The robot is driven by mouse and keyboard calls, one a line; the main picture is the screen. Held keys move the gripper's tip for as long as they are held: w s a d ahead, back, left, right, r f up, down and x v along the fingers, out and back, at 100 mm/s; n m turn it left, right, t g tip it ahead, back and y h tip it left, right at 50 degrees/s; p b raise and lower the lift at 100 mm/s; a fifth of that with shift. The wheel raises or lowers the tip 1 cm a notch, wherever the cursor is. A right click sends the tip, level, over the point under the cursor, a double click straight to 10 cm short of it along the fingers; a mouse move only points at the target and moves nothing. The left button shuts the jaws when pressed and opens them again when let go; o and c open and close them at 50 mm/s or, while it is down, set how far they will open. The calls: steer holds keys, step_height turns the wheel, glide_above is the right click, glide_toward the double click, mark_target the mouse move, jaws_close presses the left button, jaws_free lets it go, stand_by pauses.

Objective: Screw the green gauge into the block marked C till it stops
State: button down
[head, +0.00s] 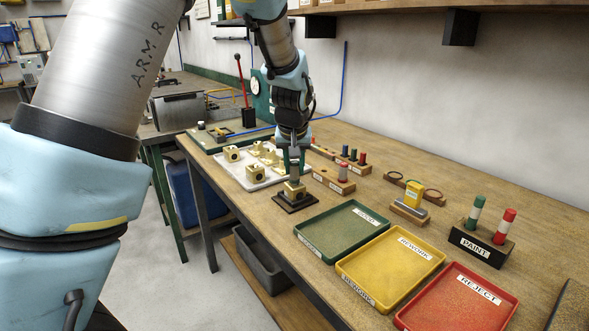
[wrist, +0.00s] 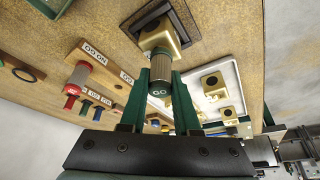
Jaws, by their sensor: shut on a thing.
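My gripper (head: 294,160) is shut on the green gauge, and the gauge points down at a brass block (head: 295,186). In the wrist view, the gauge (wrist: 159,91) has a green band marked GO and a grey knurled part between the fingertips (wrist: 161,76). Its far end meets the block's (wrist: 158,38) upper face; I cannot tell how deep it sits. The block is held in a dark square fixture (head: 296,203) on the bench, also visible in the wrist view (wrist: 190,20). No letter is readable on this block.
A white tray (head: 262,186) with several brass blocks lies behind left. A wooden rack (head: 330,182) with a red-topped gauge stands close right. Green (head: 341,232), yellow (head: 392,265) and red (head: 458,300) trays line the front edge. A paint stand (head: 480,246) is far right.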

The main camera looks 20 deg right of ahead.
steer(key=m, duration=0.2)
steer(key=m+g+h+p, duration=0.1)
steer(key=m, duration=0.2)
steer(key=shift+h, duration=0.3)
steer(key=m+g+p, duration=0.1)
steer(key=m+p, duration=0.1)
steer(key=m, duration=0.1)
steer(key=shift+r+m+g+p, duration=0.1)
steer(key=shift+m+g+p, duration=0.25)
steer(key=shift+m+g, duration=0.05)
steer(key=shift+s+d+f+m+h, duration=0.15)
steer(key=shift+f+m+h, duration=0.15)
steer(key=shift+m, duration=0.3)
steer(key=c, duration=0.8)
jaws_free()
steer(key=shift+r, duration=0.1)
